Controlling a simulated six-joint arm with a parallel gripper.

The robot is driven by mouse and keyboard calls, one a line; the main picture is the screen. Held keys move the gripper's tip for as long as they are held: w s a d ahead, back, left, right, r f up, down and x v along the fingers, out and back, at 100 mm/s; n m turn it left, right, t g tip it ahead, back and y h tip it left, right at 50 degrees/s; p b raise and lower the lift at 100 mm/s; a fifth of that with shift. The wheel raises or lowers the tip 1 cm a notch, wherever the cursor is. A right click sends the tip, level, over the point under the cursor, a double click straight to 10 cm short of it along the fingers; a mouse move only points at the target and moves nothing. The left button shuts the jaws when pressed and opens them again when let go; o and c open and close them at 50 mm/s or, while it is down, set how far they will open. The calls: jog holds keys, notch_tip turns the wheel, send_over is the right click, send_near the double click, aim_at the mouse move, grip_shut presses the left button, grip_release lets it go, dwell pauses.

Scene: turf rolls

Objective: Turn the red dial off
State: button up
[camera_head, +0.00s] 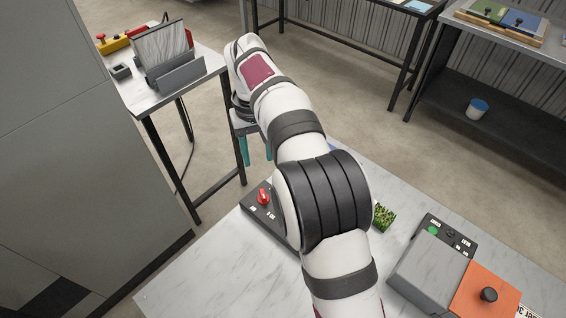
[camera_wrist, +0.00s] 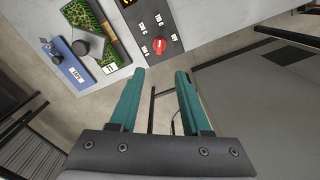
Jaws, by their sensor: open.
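The red dial (camera_head: 264,196) sits on a dark control panel (camera_head: 250,212) at the left of the marble-topped table. In the wrist view the red dial (camera_wrist: 159,46) shows on the panel among small white labels, which are too small to read. My gripper (camera_wrist: 160,74) is open and empty, its two teal fingers apart, with the dial above the gap between the fingertips in the picture. In the head view my gripper (camera_head: 256,162) hangs past the table's far edge, apart from the dial. My arm hides part of the panel.
A patch of green turf (camera_head: 384,217) lies right of my arm. A grey box (camera_head: 430,270) with a green button and an orange block (camera_head: 484,292) with a black knob stand at the right. A side table (camera_head: 165,95) stands at the back left.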

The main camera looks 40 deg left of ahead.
aim_at(263, 193)
notch_tip(263, 193, down, 15)
jog(key=shift+d+r, duration=0.1)
jog(key=shift+r, duration=0.1)
grip_shut()
